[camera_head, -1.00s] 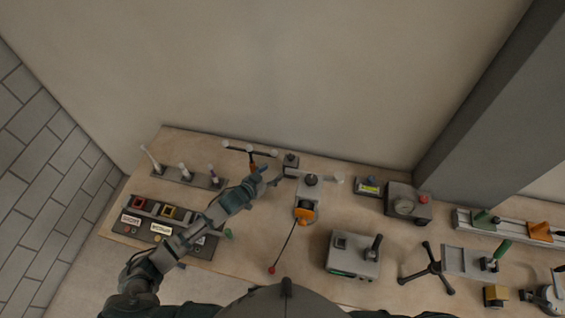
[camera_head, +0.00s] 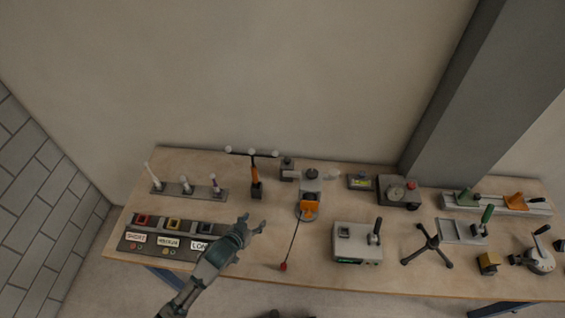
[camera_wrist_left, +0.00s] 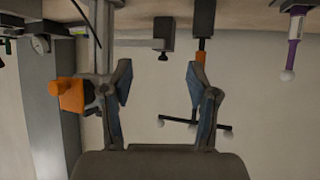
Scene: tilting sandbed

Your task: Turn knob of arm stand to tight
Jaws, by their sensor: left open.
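A grey stand with an orange knob (camera_head: 310,208) is on the middle of the bench; I take it for the arm stand. A thin dark rod (camera_head: 294,240) runs from it towards the front and ends in a red ball (camera_head: 283,267). My left gripper (camera_head: 255,224) is open and empty, left of the stand and apart from it. In the left wrist view, which looks upside down, the orange knob (camera_wrist_left: 68,95) and grey post are at left, partly behind a finger of my open gripper (camera_wrist_left: 159,82). I cannot tell how tight the knob is. My right gripper is not seen.
A tool with white balls and an orange handle (camera_head: 256,174) stands behind my left gripper. A labelled tray (camera_head: 175,237) lies left. A grey box with a black lever (camera_head: 357,243) stands right of the rod. The wall closes off the back.

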